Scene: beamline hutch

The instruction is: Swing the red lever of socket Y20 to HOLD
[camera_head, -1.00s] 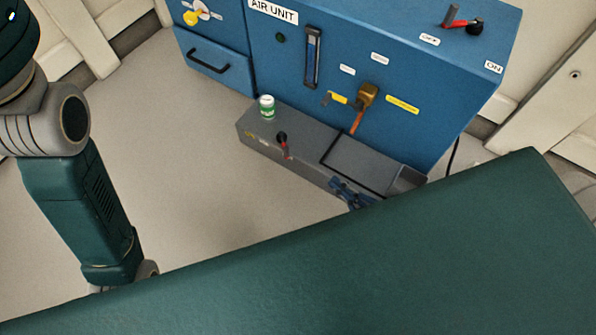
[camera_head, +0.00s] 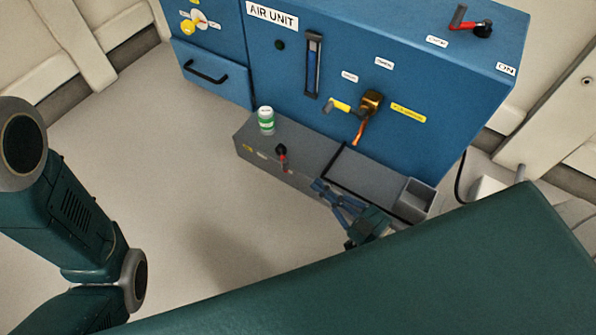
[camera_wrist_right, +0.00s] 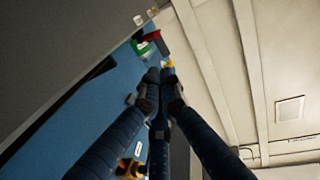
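A small red lever (camera_head: 283,163) with a black knob stands on top of the low grey box (camera_head: 300,150), near its front edge. No Y20 or HOLD lettering is readable. My right gripper (camera_head: 325,195) has its blue fingers over the box's front edge, to the right of the lever and apart from it. In the right wrist view its fingers (camera_wrist_right: 161,88) come close together at the tips, with nothing clearly between them. A red piece (camera_wrist_right: 152,37) shows beyond them, but I cannot tell what it is. My left gripper is out of view.
A green-and-white can (camera_head: 266,120) stands on the box behind the lever. The blue air unit (camera_head: 290,75) rises behind, with an orange-handled valve (camera_head: 368,108) and another red lever (camera_head: 460,17) on top. An open grey tray (camera_head: 416,195) is at the box's right end.

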